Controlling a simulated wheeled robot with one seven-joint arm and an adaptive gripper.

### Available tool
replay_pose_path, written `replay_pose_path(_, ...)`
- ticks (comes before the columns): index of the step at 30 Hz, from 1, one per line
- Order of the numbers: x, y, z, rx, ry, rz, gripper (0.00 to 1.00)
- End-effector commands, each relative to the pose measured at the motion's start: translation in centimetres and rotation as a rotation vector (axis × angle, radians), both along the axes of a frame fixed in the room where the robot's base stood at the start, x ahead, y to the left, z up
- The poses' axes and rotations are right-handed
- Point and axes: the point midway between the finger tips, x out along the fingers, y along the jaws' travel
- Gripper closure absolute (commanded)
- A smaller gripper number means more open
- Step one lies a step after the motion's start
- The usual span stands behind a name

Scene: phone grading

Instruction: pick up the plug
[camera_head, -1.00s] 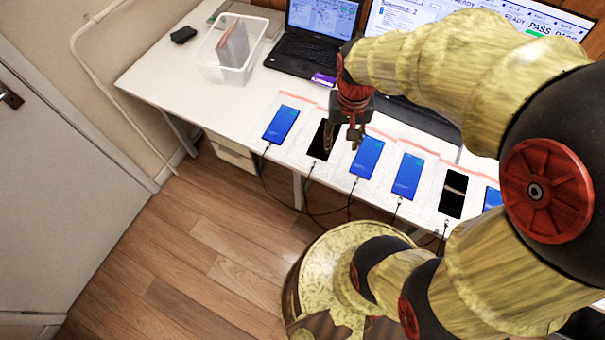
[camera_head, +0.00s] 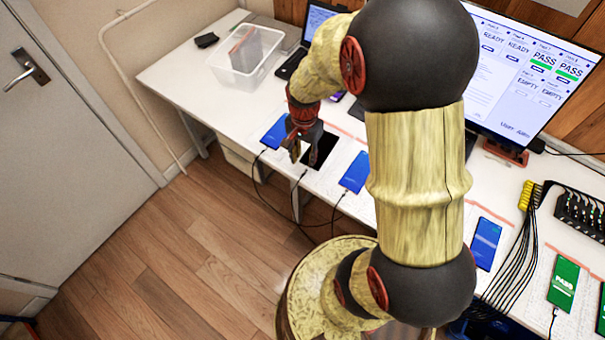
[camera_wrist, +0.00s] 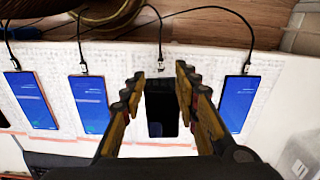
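A small plug (camera_wrist: 161,67) on a dark cable sits at the end of the black-screened phone (camera_wrist: 161,108) in the wrist view. My gripper (camera_wrist: 160,75) is open, one finger on each side of the phone and plug, and holds nothing. I cannot tell how high the fingers are above the plug. In the head view my gripper (camera_head: 293,150) hangs near the table's front edge, beside the black phone (camera_head: 320,150). The cable end (camera_head: 303,172) shows below that phone.
Blue-screened phones with cables lie on both sides, one at left (camera_head: 275,132) and one at right (camera_head: 355,172). A clear bin (camera_head: 245,60) stands at the back left. A monitor (camera_head: 530,70) and a cable bundle (camera_head: 520,240) are at right. Open floor lies in front.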

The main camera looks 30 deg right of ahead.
Motion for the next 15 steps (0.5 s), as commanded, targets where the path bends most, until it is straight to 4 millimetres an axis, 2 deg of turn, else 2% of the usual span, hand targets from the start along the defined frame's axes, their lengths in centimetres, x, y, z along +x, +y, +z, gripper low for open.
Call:
replay_pose_path(4, -0.1, 0.0, -1.8, 0.001, 0.003, -0.002, 0.69)
replay_pose_path(11, 0.0, 0.1, -3.6, 0.000, 0.001, -0.001, 0.69)
replay_pose_path(15, 0.0, 0.2, -5.7, 0.001, 0.004, 0.000, 0.69)
